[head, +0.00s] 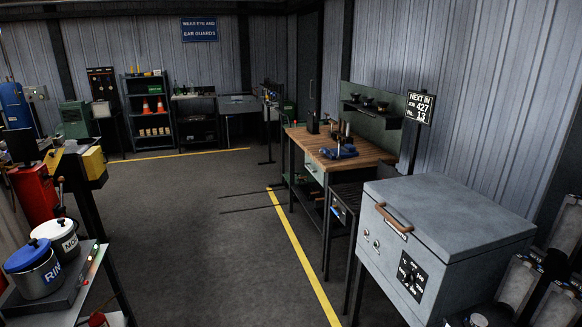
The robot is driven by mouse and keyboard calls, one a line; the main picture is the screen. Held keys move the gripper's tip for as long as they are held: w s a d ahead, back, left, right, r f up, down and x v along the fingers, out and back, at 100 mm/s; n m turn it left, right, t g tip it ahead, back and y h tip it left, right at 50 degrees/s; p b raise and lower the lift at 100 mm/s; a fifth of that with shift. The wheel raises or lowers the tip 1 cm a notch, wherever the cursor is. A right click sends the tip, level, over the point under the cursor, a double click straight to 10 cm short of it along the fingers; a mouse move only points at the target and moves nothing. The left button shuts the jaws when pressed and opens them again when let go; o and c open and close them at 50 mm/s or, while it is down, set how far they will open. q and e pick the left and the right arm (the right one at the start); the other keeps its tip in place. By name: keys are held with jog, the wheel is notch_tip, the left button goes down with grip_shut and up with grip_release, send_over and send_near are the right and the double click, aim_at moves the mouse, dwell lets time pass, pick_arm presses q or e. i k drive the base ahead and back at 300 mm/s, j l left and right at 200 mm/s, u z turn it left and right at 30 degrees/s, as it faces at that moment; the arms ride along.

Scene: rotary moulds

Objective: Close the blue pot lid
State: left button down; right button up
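A metal pot (40,281) with dark lettering that begins "RIN" stands at the lower left. Its blue lid (22,260) with a dark knob lies over the pot's top. I cannot tell whether the lid is fully seated or slightly raised. A second pot (66,246) with a white lid and lettering that begins "MO" stands just behind it, to the right. Both stand on a grey plate on a bench (88,279) at the left edge.
A grey box-shaped oven (455,215) with a brown handle stands at the right. A wooden workbench (345,150) is behind it. A red cabinet (37,195) and yellow machine (94,165) stand at the left. The floor (190,215) between is mostly clear.

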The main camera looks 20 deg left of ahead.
aim_at(35, 249)
jog(key=i+j+u, duration=0.15)
jog(key=i+u, duration=0.65)
jog(key=i+l+u, duration=0.1)
jog(key=i+u, duration=0.3)
jog(key=k, duration=0.05)
